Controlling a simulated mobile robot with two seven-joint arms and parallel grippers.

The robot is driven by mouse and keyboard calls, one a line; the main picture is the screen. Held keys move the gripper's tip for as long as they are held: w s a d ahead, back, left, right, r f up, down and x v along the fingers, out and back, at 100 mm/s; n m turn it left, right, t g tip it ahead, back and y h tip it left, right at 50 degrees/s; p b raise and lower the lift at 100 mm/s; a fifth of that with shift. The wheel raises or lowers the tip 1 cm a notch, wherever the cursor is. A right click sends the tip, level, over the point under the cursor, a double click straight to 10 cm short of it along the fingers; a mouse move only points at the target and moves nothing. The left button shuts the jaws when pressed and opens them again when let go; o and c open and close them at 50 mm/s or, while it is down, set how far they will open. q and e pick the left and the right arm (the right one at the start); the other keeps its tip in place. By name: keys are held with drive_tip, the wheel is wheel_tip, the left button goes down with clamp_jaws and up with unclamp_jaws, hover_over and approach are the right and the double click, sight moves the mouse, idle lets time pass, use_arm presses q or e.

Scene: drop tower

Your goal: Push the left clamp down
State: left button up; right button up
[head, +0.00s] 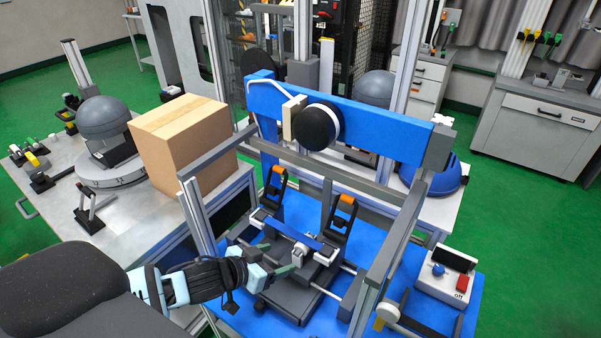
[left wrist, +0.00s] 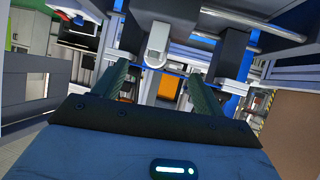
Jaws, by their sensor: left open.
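The left clamp (head: 274,187) is a black lever with an orange tip, standing upright at the left of the fixture in the head view. The right clamp (head: 339,216), of the same look, also stands upright. Between them a blue bar (head: 291,233) lies across the dark fixture block (head: 290,300). My left gripper (head: 279,260) is open and empty, at the near left of the block, nearer to me than the left clamp and apart from it. In the left wrist view its two fingers (left wrist: 158,82) are spread, with an orange patch between them that I cannot identify. My right gripper is not in view.
A grey and blue frame (head: 372,125) with a black round weight (head: 320,126) stands over the fixture. A cardboard box (head: 182,140) is on the side table at left. A control box (head: 447,275) with blue and red buttons sits at right on the blue table (head: 240,318).

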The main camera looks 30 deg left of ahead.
use_arm(q)
drive_tip(key=w+a+r, duration=0.3)
drive_tip(key=w+r, duration=0.1)
drive_tip(key=w, duration=0.2)
drive_tip(key=n+t+y+b, duration=0.2)
drive_tip(key=y, duration=0.1)
approach(278, 170)
drive_tip(key=w, duration=0.1)
drive_tip(key=shift+x, duration=3.75)
drive_tip(key=shift+s+a+f, duration=0.1)
drive_tip(key=shift+f, duration=0.1)
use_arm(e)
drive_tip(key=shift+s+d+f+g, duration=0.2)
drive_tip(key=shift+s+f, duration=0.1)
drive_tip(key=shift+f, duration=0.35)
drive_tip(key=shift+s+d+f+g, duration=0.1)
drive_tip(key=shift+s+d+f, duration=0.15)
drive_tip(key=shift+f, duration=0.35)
use_arm(q)
drive_tip(key=shift+c, duration=0.4)
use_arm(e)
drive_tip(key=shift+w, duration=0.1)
